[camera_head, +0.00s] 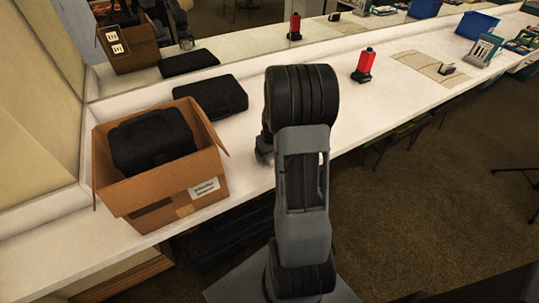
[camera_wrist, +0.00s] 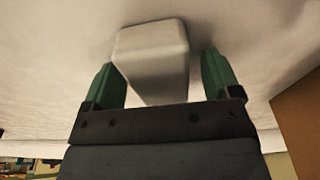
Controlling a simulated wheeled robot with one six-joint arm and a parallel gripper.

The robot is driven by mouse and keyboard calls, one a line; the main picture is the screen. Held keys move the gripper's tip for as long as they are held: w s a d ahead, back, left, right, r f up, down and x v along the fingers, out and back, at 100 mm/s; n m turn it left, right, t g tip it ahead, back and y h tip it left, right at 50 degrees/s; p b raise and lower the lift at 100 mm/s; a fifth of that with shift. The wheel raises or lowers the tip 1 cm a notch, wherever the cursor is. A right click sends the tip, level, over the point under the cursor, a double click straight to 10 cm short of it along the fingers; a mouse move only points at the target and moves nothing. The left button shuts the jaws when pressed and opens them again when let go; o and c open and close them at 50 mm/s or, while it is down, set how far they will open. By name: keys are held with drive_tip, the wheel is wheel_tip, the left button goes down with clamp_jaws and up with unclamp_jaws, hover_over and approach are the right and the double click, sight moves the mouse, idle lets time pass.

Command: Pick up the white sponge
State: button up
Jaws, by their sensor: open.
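The white sponge (camera_wrist: 152,58) is a pale block with rounded edges in the wrist view, at the top centre against a white surface. My gripper (camera_wrist: 163,75) has its two green fingers on either side of the sponge. The fingers are apart, with a gap showing on both sides, so the gripper is open around the sponge and not closed on it. In the head view my arm hides the sponge, and only a small bit of my gripper shows behind it, low over the white counter (camera_head: 240,150).
A cardboard box (camera_head: 165,195) holding a black bag (camera_head: 152,138) stands left of my arm. A black case (camera_head: 211,95) lies behind it. A red bottle-like item (camera_head: 365,64), a beige sheet (camera_head: 425,66) and a blue bin (camera_head: 477,25) are farther right along the counter.

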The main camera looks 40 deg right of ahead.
drive_tip(key=c, duration=1)
drive_tip(key=shift+r+p, duration=0.3)
drive_tip(key=shift+r, duration=0.3)
wheel_tip(320, 180, up, 3)
drive_tip(key=shift+s, duration=0.15)
drive_tip(key=s+d+r, duration=0.2)
drive_tip(key=s+r, duration=0.7)
drive_tip(key=s, duration=0.4)
drive_tip(key=shift+s+d, duration=0.25)
drive_tip(key=shift+d, duration=0.05)
drive_tip(key=shift+r, duration=0.1)
